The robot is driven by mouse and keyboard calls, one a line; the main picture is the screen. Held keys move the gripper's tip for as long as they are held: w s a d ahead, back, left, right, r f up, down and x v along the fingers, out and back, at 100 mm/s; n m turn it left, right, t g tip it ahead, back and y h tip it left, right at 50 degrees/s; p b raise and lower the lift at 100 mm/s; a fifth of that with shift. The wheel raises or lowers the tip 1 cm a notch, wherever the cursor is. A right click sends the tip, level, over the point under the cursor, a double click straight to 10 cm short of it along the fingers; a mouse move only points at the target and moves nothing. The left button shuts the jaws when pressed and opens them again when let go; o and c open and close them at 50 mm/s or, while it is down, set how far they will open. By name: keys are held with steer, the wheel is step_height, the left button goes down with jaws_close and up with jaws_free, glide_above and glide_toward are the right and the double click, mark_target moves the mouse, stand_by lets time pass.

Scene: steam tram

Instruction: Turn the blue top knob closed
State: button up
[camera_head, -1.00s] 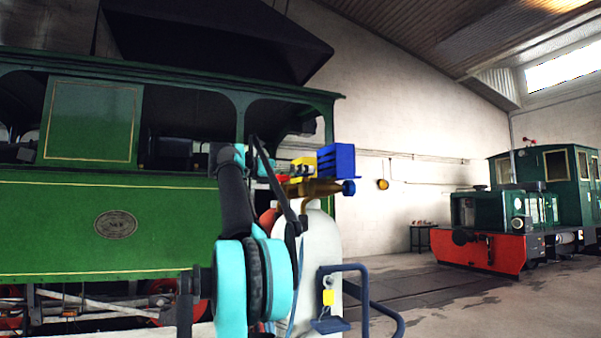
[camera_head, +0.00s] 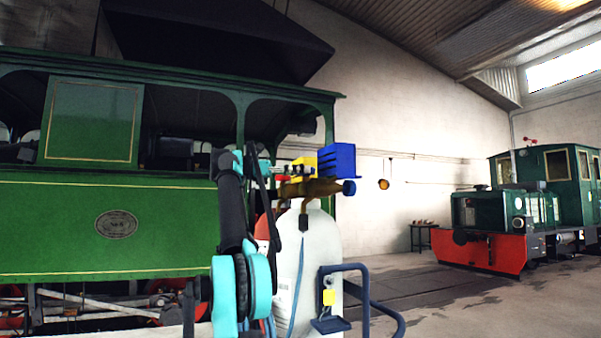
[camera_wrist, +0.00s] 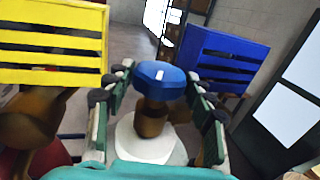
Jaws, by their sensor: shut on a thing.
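The blue knob (camera_wrist: 160,80) has a white mark on its face and sits on a brass stem in the middle of the wrist view. My gripper (camera_wrist: 161,76) is shut on it, one finger at each side. The white gas cylinder (camera_wrist: 146,143) shows below the stem. In the head view the cylinder (camera_head: 320,262) stands right of my arm, with a brass valve body (camera_head: 312,188) on top. A small blue knob (camera_head: 349,187) shows at that valve's right end; I cannot tell whether it is the gripped one. My fingertips are hidden in the head view.
A yellow slatted block (camera_wrist: 50,48) and a blue slatted block (camera_wrist: 222,60) flank my fingers closely. A dark blue trolley handle (camera_head: 343,268) stands before the cylinder. A green tram (camera_head: 70,225) fills the left. Open floor (camera_head: 450,310) lies right.

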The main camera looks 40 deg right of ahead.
steer(key=o, duration=1.2)
steer(key=shift+c, duration=0.2)
steer(key=v, duration=0.7)
steer(key=shift+a, duration=0.3)
steer(key=shift+w, duration=0.15)
